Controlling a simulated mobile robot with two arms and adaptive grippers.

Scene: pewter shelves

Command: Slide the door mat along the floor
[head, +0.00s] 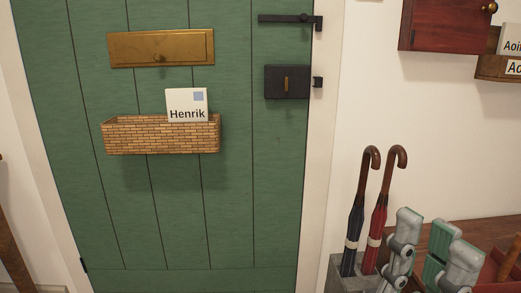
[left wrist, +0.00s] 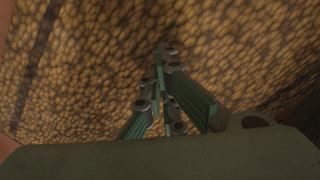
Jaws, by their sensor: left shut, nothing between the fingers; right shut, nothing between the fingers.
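A brown, bumpy surface (left wrist: 80,60) fills most of the left wrist view and looks like the door mat seen close up; its edges are hard to make out. My left gripper (left wrist: 166,50) is in front of this surface, its green fingers together and empty. I cannot tell whether the fingertips touch it. The left gripper does not show in the head view. My right gripper (head: 428,252) is at the lower right of the head view, shut and empty, beside the umbrellas. The floor and the mat are not visible in the head view.
A green door (head: 228,200) carries a brass letter plate (head: 161,47), a wicker basket (head: 160,138) with a "Henrik" letter (head: 186,105) and a black lock (head: 287,82). Umbrellas (head: 375,215) stand in a grey holder (head: 343,274). A red cabinet (head: 440,25) hangs upper right.

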